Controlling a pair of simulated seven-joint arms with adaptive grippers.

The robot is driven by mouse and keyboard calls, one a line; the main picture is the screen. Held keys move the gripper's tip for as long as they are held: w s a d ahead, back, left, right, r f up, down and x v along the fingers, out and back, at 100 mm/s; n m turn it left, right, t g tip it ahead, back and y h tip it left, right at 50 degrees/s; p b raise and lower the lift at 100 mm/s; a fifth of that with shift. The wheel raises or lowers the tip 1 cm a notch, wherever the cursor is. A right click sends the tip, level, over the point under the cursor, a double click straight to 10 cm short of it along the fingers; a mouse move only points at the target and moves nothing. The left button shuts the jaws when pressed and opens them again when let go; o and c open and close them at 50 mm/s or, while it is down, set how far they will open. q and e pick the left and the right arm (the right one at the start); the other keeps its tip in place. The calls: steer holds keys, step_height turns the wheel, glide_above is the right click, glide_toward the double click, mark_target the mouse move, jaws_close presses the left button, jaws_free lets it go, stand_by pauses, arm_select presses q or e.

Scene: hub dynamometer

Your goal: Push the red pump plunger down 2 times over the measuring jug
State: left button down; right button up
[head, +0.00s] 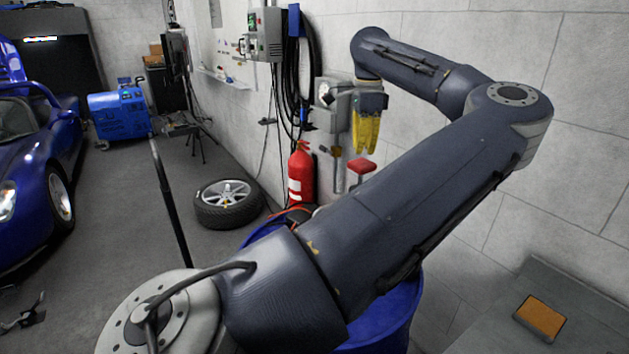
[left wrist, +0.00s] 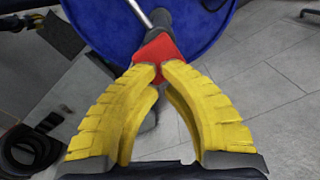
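The red pump plunger (head: 362,166) shows as a small red head near the wall, its lower part hidden behind my arm. My left gripper (head: 366,150) points down just above it, with a small gap seen in the head view. In the left wrist view the yellow fingertips (left wrist: 161,68) come together over the red plunger (left wrist: 153,48), and the gripper looks shut and empty. A metal tube (left wrist: 142,12) and dark pump body show beyond the plunger, above a blue drum (left wrist: 95,25). I see no measuring jug in either view. My right gripper is not in view.
The blue drum (head: 400,312) is mostly hidden behind my arm. A red fire extinguisher (head: 300,174) stands by the wall, with a wheel (head: 228,204) on the floor beside it. A grey bench with an orange pad (head: 540,316) is at lower right.

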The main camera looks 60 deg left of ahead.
mark_target(362, 162)
arm_select(q)
steer(key=shift+f, duration=0.25)
stand_by(0.4)
steer(key=shift+f, duration=1.5)
steer(key=shift+f, duration=2.7)
stand_by(0.5)
steer(key=shift+r, duration=4.45)
